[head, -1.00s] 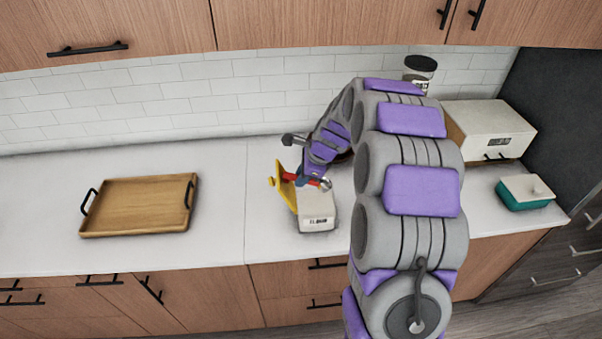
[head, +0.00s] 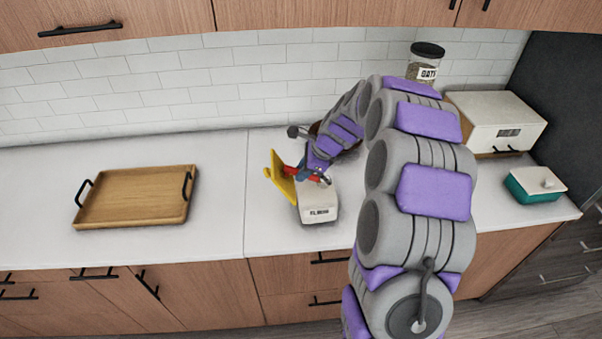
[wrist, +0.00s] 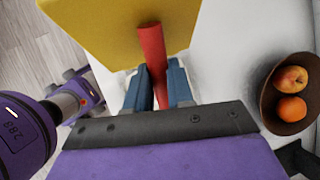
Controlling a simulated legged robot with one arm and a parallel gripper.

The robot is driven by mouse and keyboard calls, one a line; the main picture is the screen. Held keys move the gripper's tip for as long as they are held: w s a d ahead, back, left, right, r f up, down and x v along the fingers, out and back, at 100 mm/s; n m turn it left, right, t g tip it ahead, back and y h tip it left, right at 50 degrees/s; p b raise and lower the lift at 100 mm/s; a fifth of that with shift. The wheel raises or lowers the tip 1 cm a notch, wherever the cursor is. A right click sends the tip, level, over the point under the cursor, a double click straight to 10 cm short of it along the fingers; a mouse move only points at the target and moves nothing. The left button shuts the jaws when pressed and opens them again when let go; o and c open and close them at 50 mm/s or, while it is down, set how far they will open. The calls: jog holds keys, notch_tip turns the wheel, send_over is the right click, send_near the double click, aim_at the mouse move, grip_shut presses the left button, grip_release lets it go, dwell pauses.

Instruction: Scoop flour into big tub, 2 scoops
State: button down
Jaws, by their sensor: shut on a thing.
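A white container (head: 318,207), with a label that seems to read FLOUR, stands on the counter. The container's opening is partly hidden by my gripper. I cannot make out a separate big tub.
A wooden tray (head: 137,199) lies on the left. A brown fruit bowl (wrist: 274,88) is beside my gripper. An oats jar (head: 425,66), a white bread box (head: 497,121) and a teal dish (head: 534,186) stand right. The counter between tray and container is clear.

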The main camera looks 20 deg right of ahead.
aim_at(312, 176)
jog(key=shift+t+y, duration=0.4)
jog(key=shift+y, duration=0.5)
jog(key=shift+s+d+f+b, duration=0.1)
jog(key=shift+d+f+b, duration=0.1)
jog(key=shift+f+b, duration=0.65)
jog(key=shift+s+d+f+b, duration=0.1)
jog(key=shift+d+f+b, duration=0.25)
jog(key=shift+b, duration=0.95)
jog(key=shift+s+d+f+b, duration=0.1)
jog(key=shift+f+b, duration=0.6)
jog(key=shift+b, duration=0.35)
jog(key=shift+s+d+f, duration=0.1)
jog(key=shift+d+f, duration=0.1)
jog(key=shift+f, duration=0.35)
jog(key=shift+d+f, duration=0.2)
jog(key=shift+f, duration=0.3)
jog(key=shift+r, duration=0.1)
jog(key=shift+r+p, duration=4.05)
jog(key=shift+r, duration=0.05)
